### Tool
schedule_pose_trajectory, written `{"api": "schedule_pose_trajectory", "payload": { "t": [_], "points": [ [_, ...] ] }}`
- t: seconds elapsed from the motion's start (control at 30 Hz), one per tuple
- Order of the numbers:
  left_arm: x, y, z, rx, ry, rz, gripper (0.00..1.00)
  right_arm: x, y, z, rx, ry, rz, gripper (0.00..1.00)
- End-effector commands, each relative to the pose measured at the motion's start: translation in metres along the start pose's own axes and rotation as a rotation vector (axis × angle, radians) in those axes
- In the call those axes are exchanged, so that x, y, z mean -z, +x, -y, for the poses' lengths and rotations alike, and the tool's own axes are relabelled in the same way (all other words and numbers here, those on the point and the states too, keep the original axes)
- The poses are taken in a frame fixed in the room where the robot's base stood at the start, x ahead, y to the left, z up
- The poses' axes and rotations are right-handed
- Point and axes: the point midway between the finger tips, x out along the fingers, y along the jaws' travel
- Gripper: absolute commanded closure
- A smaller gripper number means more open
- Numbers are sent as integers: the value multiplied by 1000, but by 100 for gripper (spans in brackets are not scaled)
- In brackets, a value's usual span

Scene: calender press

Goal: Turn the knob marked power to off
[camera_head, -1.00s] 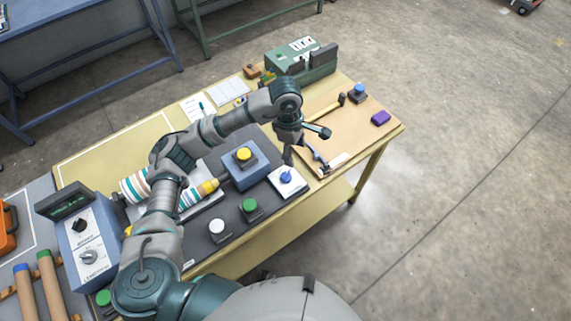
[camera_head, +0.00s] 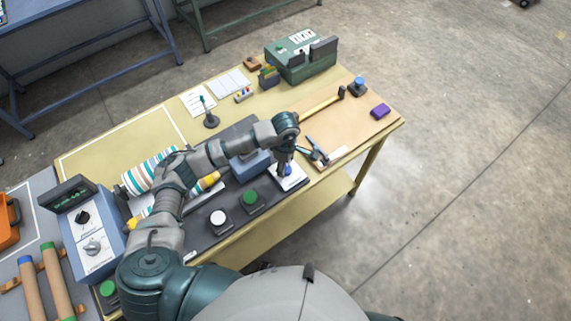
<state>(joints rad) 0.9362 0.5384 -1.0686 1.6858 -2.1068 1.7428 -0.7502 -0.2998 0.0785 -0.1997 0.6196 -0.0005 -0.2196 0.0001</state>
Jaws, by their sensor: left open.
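A blue knob (camera_head: 288,171) sits on a white plate (camera_head: 297,181) at the front of the dark panel. My left gripper (camera_head: 283,172) points down right at this knob, partly covering it. It is open; whether the fingers touch the knob I cannot tell. A blue control box (camera_head: 106,262) at the left carries a black knob (camera_head: 82,216) and a grey knob (camera_head: 92,247). The lettering is too small to read, so I cannot tell from it which knob is marked power. My right gripper is not in view.
A green button (camera_head: 250,197) and a white button (camera_head: 217,217) stand left of the plate. My left arm partly hides a blue box (camera_head: 250,170) and a striped roller (camera_head: 150,172). Pliers (camera_head: 318,150) lie to the right.

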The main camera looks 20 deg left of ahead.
Motion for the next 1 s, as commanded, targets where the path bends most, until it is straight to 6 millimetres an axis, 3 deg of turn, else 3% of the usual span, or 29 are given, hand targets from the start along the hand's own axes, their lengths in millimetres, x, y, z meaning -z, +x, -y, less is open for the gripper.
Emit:
{"api": "schedule_pose_trajectory", "payload": {
  "t": [0.4, 0.63, 1.0],
  "points": [
    [0, 10, 0, 0, 1, 1, 33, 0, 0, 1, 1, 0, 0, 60],
    [0, 10, 0, 0, 1, 1, 90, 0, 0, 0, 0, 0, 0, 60],
    [1, 10, -1, -1, -39, -1, 93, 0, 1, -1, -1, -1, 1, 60]
  ]
}}
